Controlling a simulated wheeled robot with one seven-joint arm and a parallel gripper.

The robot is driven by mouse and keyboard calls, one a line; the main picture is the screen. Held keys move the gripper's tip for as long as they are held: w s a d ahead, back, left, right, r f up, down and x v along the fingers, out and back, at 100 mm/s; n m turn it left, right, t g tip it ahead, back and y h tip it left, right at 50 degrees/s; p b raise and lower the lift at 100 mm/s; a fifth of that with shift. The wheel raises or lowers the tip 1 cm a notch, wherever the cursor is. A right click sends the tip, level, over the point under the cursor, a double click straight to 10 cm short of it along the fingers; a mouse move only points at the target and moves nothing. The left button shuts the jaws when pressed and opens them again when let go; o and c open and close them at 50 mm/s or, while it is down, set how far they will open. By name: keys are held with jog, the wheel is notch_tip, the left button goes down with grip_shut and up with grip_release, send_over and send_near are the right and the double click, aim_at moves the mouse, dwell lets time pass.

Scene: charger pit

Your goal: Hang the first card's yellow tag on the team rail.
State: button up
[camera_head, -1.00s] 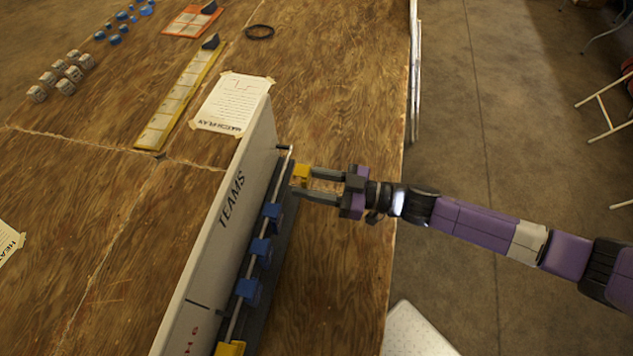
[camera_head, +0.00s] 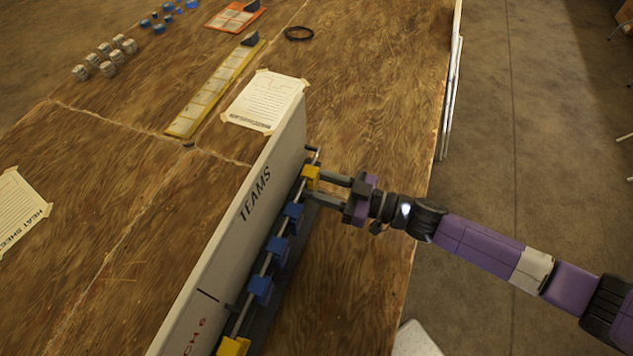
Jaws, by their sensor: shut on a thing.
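The white TEAMS board (camera_head: 236,226) stands on the wooden table, with the metal team rail (camera_head: 266,262) along its right face. A yellow tag (camera_head: 311,176) is at the rail's far end, between my fingertips. My gripper (camera_head: 318,186) is shut on it from the right. The tag appears to be at or touching the rail; I cannot tell whether it hangs on it. Three blue tags (camera_head: 279,249) hang on the rail nearer to me. Another yellow tag (camera_head: 233,346) is at the near end, cut by the frame edge.
A match plan sheet (camera_head: 265,101) is taped beyond the board. A yellow strip tray (camera_head: 212,88), an orange-framed card (camera_head: 235,17), a black ring (camera_head: 299,33) and several pale dice-like blocks (camera_head: 108,55) lie farther back. The table right of the board is clear to its edge.

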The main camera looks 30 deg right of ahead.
jog(key=o, duration=1.4)
jog(key=shift+c, duration=0.2)
jog(key=shift+s+d, duration=0.1)
jog(key=b+v, duration=0.1)
jog(key=v, duration=0.6)
jog(key=shift+s+b, duration=0.25)
jog(key=shift+b, duration=0.1)
jog(key=shift+d, duration=0.15)
